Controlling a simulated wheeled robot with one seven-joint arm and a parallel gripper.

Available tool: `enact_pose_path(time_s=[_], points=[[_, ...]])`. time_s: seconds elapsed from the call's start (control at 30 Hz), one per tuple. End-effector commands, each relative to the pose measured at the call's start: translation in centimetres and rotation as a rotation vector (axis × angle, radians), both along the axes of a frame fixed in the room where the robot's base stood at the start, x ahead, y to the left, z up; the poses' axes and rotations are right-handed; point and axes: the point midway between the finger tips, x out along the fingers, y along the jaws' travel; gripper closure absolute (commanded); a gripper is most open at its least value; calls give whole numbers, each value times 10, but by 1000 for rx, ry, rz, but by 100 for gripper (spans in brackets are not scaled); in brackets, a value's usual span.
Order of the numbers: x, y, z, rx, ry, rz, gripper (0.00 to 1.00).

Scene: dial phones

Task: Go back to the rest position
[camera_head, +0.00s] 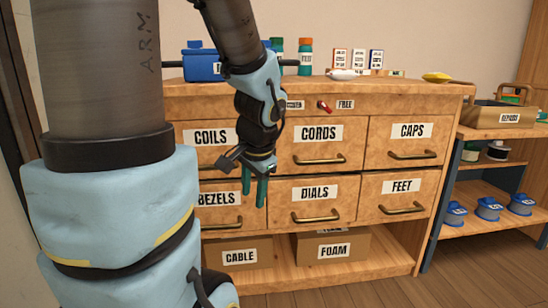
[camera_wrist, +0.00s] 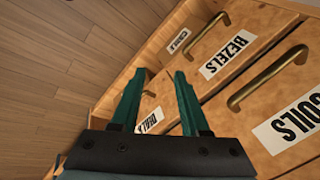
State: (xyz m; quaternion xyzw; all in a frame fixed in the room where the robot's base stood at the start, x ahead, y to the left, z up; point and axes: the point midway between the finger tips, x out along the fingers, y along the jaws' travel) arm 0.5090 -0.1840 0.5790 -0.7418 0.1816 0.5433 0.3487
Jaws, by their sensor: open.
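My gripper (camera_head: 254,190) hangs with its two green fingers pointing down in front of the wooden drawer cabinet (camera_head: 378,240), near the BEZELS and DIALS drawers. In the wrist view its fingers (camera_wrist: 158,100) stand apart with nothing between them. The wrist view also shows the drawer cabinet (camera_wrist: 225,95) beside and beyond the fingers, turned on its side. My upper arm and wrist cover part of the COILS and BEZELS drawers in the head view.
The drawers look shut. CABLE (camera_head: 240,256) and FOAM (camera_head: 333,250) boxes sit on the bottom shelf. A side shelf (camera_head: 490,132) with a REPAIRS tray (camera_head: 500,116) and several blue containers is at right. The wooden floor (camera_wrist: 60,60) is clear.

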Motion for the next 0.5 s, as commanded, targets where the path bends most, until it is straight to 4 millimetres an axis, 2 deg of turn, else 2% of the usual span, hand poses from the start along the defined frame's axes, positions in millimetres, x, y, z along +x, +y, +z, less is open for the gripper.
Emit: enact_pose_path(time_s=[0.1, 0.33, 0.4, 0.5], points=[[-22, 13, -7, -119, 82, 257, 55], [-52, 23, -16, -299, 183, 689, 55], [-50, 21, 5, -292, 174, 662, 55], [-50, 21, 25, -292, 174, 659, 55]])
